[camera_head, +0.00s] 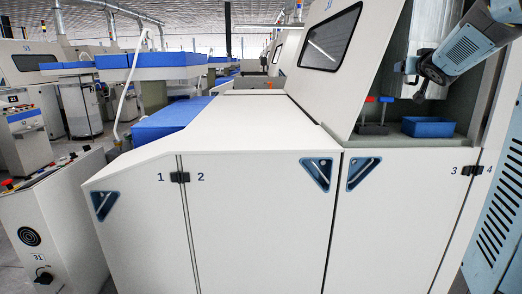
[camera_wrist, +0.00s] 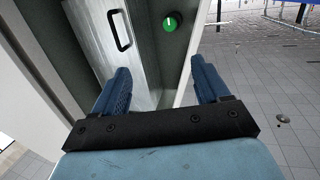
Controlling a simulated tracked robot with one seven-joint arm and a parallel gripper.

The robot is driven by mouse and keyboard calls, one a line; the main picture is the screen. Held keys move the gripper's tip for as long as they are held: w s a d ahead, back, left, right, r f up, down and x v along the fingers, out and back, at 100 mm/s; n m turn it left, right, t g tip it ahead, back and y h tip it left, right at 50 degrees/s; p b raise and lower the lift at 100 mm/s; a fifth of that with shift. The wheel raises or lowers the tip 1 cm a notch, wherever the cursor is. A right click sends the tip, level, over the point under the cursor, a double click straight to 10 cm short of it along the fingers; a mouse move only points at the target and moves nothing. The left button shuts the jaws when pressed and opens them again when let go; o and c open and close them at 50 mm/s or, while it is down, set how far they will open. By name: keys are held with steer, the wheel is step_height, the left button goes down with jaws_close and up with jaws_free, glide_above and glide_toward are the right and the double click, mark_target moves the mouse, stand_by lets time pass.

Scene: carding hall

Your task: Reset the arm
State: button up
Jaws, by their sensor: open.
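My gripper (camera_wrist: 161,78) is open and empty. In the wrist view its two blue fingers stand apart, with nothing between the tips but the machine behind. In the head view my arm enters at the upper right, and my gripper (camera_head: 405,68) is at its lower left end. It is in front of the machine's open recess, above the blue bin (camera_head: 428,128), and looks clear of it. The finger tips are small and hard to make out there.
A red-topped lever (camera_head: 370,99) and a blue-topped lever (camera_head: 386,99) stand left of the bin. The wrist view shows a black handle (camera_wrist: 120,30) on a metal panel and a green knob (camera_wrist: 171,22). White machine doors (camera_head: 260,220) fill the front. Paved floor (camera_wrist: 270,75) is open at right.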

steer(key=s+a+f+g+y, duration=0.1)
steer(key=s+a+f+g, duration=0.2)
steer(key=s+a+f, duration=0.4)
steer(key=s+a+f+n+g+y, duration=0.1)
steer(key=s+a+f+g, duration=0.3)
steer(key=s, duration=1.4)
steer(key=s+a+f+n+g+y, duration=0.1)
steer(key=s+a+f+g, duration=0.3)
steer(key=s+a+f, duration=0.7)
steer(key=shift+s+a+f+y, duration=0.3)
steer(key=shift+s+a, duration=0.1)
steer(key=shift+s, duration=0.4)
steer(key=shift+c, duration=0.3)
